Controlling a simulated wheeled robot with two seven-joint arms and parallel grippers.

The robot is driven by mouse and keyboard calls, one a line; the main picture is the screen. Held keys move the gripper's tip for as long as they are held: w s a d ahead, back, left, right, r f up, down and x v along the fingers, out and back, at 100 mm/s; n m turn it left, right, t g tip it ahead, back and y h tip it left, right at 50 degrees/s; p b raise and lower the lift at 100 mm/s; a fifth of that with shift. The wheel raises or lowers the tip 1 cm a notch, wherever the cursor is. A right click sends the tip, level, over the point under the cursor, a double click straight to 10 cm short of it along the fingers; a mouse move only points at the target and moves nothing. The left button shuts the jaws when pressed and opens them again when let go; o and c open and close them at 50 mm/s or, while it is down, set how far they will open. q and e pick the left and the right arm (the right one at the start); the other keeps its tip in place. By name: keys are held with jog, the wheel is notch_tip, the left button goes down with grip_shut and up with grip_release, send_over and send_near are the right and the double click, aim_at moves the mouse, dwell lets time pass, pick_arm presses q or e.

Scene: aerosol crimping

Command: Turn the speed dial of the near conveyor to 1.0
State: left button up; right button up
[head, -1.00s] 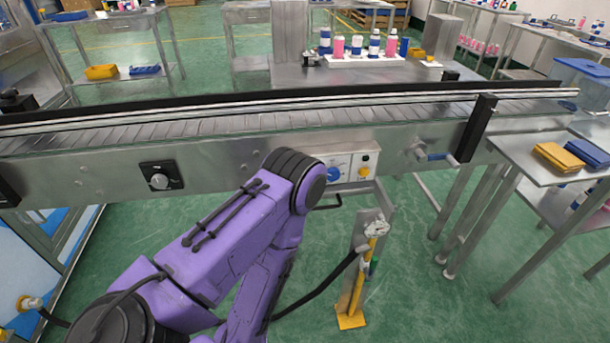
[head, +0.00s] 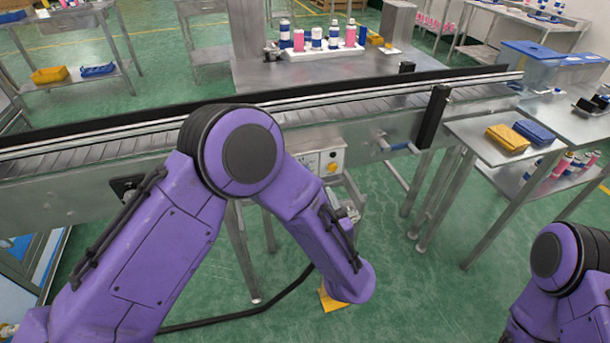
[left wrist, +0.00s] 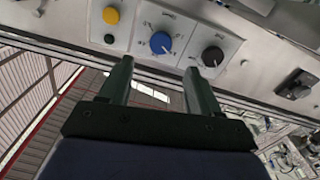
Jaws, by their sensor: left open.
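The near conveyor (head: 290,150) crosses the head view. Its control box (head: 318,164) on the front side is partly hidden behind my left arm. In the left wrist view the panel carries a blue dial (left wrist: 160,42), a black dial (left wrist: 212,56) and a yellow button (left wrist: 111,15). The blue dial's white pointer shows, but the scale markings are too small to read. My left gripper (left wrist: 157,68) is open and empty, its fingertips just short of the panel below the dials in the picture. In the head view my left gripper is hidden. My right gripper is out of view.
A further black knob (left wrist: 298,90) sits on the conveyor side. A side table (head: 480,150) with yellow and blue cases stands right of the conveyor. A back table (head: 270,75) holds several bottles. A yellow foot (head: 330,300) is on the green floor below the box.

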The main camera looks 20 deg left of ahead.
pick_arm(q)
jog(key=p+x, duration=0.1)
jog(key=x, duration=0.7)
jog(key=shift+f, duration=0.15)
jog(key=shift+a, duration=0.15)
jog(key=c, duration=1)
